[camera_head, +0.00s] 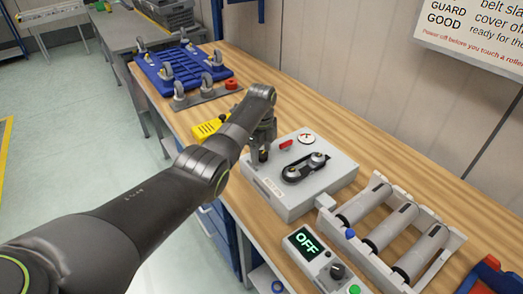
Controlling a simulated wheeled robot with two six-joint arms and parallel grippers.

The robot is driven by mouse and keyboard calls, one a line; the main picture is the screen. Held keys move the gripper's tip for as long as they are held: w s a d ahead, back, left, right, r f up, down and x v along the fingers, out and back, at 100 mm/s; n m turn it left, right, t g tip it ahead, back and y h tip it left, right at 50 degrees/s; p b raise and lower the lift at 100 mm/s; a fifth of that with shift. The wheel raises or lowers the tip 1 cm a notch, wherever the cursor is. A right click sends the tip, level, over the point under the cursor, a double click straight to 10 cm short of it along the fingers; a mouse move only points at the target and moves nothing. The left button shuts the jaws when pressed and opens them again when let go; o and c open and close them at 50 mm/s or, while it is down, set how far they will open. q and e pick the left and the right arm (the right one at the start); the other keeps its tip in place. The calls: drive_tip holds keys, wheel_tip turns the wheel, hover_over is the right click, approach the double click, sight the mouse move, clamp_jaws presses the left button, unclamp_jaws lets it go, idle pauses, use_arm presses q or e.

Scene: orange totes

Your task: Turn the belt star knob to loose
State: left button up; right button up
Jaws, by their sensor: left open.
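A grey belt box (270,190) stands on the wooden bench, with a black belt over two pulleys (306,167) on its top. My left gripper (263,153) points down over the back left corner of this box; its jaws are open. A small dark part shows at the fingertips; I cannot tell whether it is the star knob or part of my gripper. My left arm hides much of that area. A red lever (286,144) and a round gauge (306,139) are just right of the gripper. My right gripper is out of view.
A roller frame (325,222) with a blue knob (350,233) stands right of the box. In front is a control box (301,239) reading OFF, with a black dial (337,270). A yellow item (206,129) and a blue rack (158,76) lie farther back.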

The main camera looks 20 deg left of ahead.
use_arm(q)
drive_tip(key=shift+c, duration=0.3)
drive_tip(key=c, duration=0.9)
